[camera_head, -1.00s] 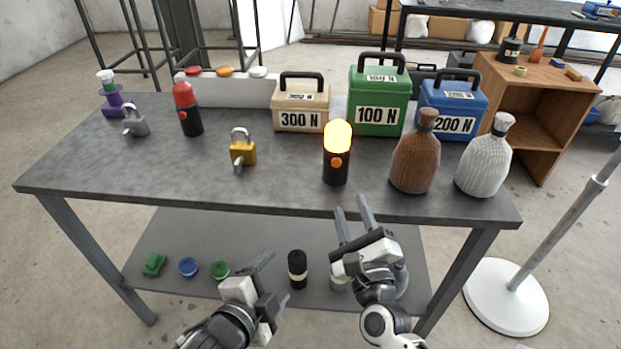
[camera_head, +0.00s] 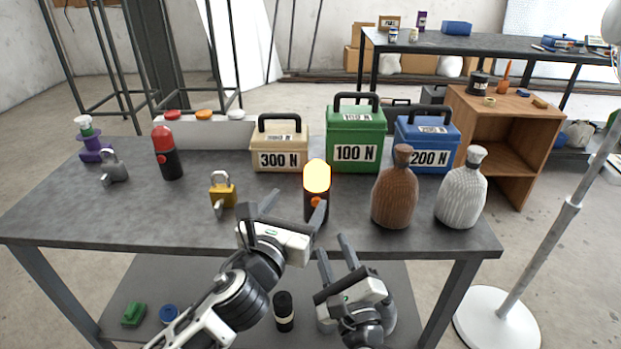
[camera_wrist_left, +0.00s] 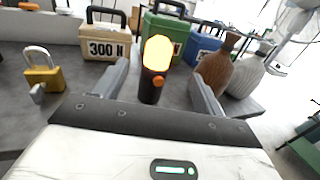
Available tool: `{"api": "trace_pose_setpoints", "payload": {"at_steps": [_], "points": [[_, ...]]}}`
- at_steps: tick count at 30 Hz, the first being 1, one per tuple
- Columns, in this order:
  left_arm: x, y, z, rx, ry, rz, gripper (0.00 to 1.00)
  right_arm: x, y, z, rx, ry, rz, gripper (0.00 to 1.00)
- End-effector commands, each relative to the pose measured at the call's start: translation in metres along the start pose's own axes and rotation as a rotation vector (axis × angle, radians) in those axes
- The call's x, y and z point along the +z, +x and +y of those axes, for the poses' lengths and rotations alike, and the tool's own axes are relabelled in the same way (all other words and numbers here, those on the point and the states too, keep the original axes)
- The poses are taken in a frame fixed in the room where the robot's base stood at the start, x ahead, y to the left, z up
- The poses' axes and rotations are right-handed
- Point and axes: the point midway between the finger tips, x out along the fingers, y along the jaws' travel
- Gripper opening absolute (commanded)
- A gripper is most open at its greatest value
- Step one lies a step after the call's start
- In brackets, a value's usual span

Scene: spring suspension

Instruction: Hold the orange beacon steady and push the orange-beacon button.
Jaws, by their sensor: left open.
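The orange beacon (camera_head: 316,178) stands upright on the table with a glowing yellow-orange dome, a black body and an orange button (camera_head: 316,202) on its front. In the left wrist view the beacon (camera_wrist_left: 151,88) shows between the two fingers, a little beyond them, with its button (camera_wrist_left: 158,80) facing me. My left gripper (camera_head: 298,200) is open and empty just in front of the beacon, and hides part of its lower body in the head view. My right gripper (camera_head: 333,246) is open and empty, lower, by the table's front edge.
A red beacon (camera_head: 167,158), padlocks (camera_head: 222,194) and a pale box with red, orange and white caps (camera_head: 204,115) are at left. Labelled weights (camera_head: 355,152) stand behind the beacon; a brown bottle (camera_head: 394,195) and white bottle (camera_head: 462,193) are close on its right.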

Motion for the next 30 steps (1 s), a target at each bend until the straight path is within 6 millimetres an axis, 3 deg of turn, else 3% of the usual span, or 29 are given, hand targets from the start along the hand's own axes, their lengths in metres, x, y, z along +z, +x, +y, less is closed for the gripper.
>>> {"api": "trace_pose_setpoints", "payload": {"at_steps": [15, 21, 30], "points": [[0.001, 0.101, -0.001, -0.001, -0.006, 0.000, 0.70, 0.000, 0.000, 0.000, 0.000, 0.000, 0.000, 0.36], [0.000, 0.121, 0.000, 0.001, -0.005, 0.000, 0.70, 0.000, 0.000, 0.000, 0.000, 0.000, 0.000, 0.36], [0.000, 0.126, 0.000, 0.000, -0.004, 0.000, 0.70, 0.000, 0.000, 0.000, 0.000, 0.000, 0.000, 0.36]]}}
